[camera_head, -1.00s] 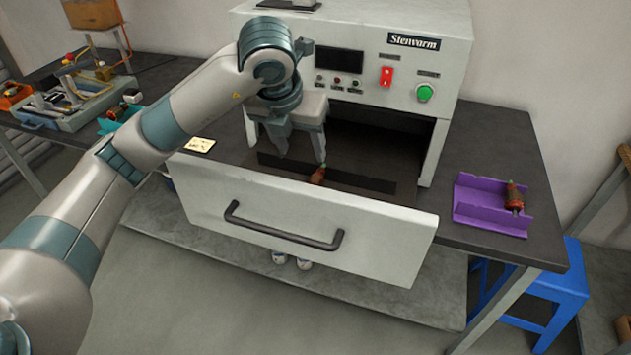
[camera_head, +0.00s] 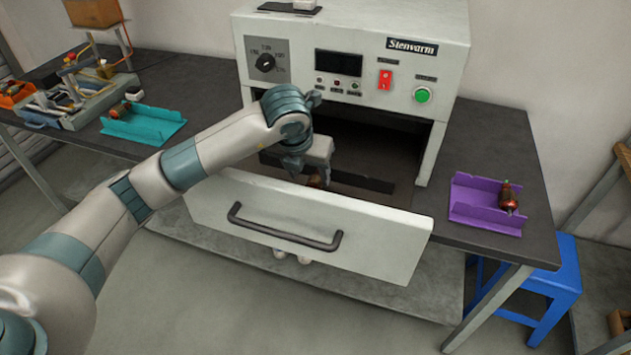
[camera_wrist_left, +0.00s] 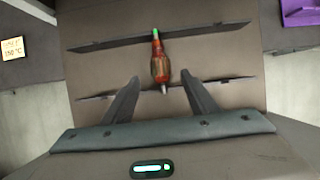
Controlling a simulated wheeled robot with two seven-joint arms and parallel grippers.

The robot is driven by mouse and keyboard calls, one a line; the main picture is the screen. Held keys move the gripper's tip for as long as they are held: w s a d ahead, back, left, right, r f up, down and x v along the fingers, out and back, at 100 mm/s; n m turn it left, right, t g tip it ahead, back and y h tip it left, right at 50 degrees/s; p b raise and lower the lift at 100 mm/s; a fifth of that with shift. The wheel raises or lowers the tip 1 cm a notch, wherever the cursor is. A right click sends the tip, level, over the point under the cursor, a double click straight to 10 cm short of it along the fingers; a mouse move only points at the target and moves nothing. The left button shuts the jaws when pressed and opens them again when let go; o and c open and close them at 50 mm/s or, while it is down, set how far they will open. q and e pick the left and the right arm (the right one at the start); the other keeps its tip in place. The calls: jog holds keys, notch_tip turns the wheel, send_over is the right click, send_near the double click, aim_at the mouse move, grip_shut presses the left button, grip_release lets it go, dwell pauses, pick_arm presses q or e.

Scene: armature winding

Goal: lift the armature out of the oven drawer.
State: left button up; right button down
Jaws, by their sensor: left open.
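The armature (camera_wrist_left: 160,62), copper-red with a green end and a metal shaft tip, lies in the open oven drawer (camera_wrist_left: 110,68) across two dark rails, in the left wrist view. In the head view only a small part of the armature (camera_head: 316,181) shows, behind my gripper. The drawer front (camera_head: 300,225) with its dark handle is pulled out. My left gripper (camera_wrist_left: 162,90) is open and reaches down inside the drawer; its fingers lie to either side of the armature's near end, with gaps on both sides. My right gripper is not in view.
The oven (camera_head: 350,65) stands behind the drawer. A purple tray (camera_head: 475,208) with another armature (camera_head: 508,197) sits on the table at right. A teal tray (camera_head: 150,122) and a winding machine (camera_head: 85,90) are at left. A blue stool (camera_head: 545,285) stands at lower right.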

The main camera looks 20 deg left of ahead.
aim_at(312, 184)
pick_arm(q)
jog(key=shift+f, duration=0.1)
jog(key=shift+w+f+p, duration=0.15)
jog(key=shift+f+p, duration=0.4)
jog(key=shift+p, duration=0.2)
jog(key=p+x, duration=0.1)
jog(key=x, duration=0.2)
jog(key=shift+d, duration=0.1)
jog(key=shift+f+p, duration=0.3)
jog(key=shift+f, duration=0.2)
jog(key=shift+r, duration=0.1)
jog(key=c, duration=1.3)
